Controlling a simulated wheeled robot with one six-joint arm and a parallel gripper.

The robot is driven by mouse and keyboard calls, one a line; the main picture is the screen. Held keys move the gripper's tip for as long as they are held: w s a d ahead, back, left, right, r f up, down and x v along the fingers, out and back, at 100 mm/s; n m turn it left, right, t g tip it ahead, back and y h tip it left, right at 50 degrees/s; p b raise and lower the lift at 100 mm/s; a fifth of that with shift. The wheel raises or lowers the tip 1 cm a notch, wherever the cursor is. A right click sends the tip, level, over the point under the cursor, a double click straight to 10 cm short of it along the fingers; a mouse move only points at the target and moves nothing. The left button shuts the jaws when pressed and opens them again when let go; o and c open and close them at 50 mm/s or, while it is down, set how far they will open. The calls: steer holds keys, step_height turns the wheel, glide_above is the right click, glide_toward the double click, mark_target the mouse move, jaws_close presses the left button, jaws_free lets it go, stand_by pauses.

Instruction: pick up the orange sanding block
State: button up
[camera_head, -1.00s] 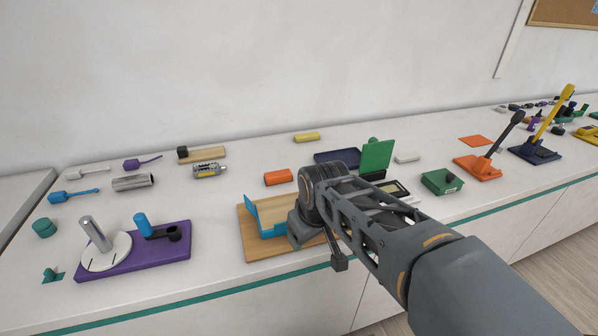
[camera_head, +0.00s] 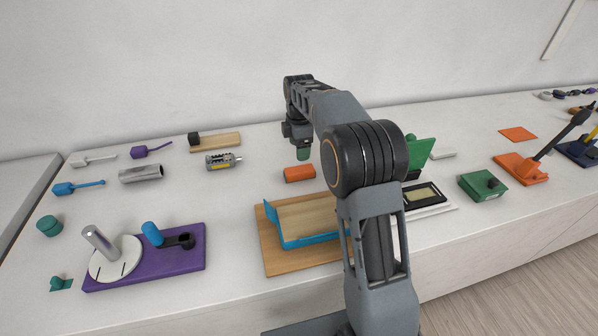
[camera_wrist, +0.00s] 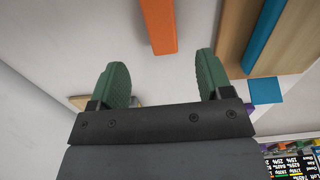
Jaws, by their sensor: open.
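The orange sanding block (camera_head: 299,173) lies on the white counter, behind the wooden board with the blue frame. It also shows in the wrist view as an orange bar (camera_wrist: 158,24) at the top edge, partly cut off. My gripper (camera_head: 303,153) hangs above the counter just behind the block in the head view. In the wrist view its two green fingers (camera_wrist: 162,78) are apart with nothing between them, and the block lies beyond the fingertips.
The wooden board (camera_head: 273,262) with its blue frame (camera_head: 318,240) stands in front of the block. A green upright panel (camera_head: 420,155) stands to the right, partly behind my arm. Bare counter lies left of the block.

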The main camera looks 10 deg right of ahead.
mark_target(300, 169)
steer(key=shift+s+f+p, duration=0.1)
steer(key=shift+f+p, duration=0.4)
steer(key=shift+f, duration=4.3)
steer(key=c, duration=1)
steer(key=shift+c, duration=0.2)
steer(key=shift+r, duration=0.1)
steer(key=shift+r, duration=0.4)
step_height(300, 169, up, 2)
steer(key=shift+r+b, duration=0.15)
steer(key=shift+b, duration=0.35)
steer(key=s+d+r+b, duration=0.2)
steer(key=s+d+r, duration=0.2)
steer(key=s+r, duration=0.5)
steer(key=s, duration=0.4)
steer(key=shift+s+d+r+b, duration=0.15)
steer(key=shift+r+b, duration=0.2)
steer(key=shift+r, duration=0.05)
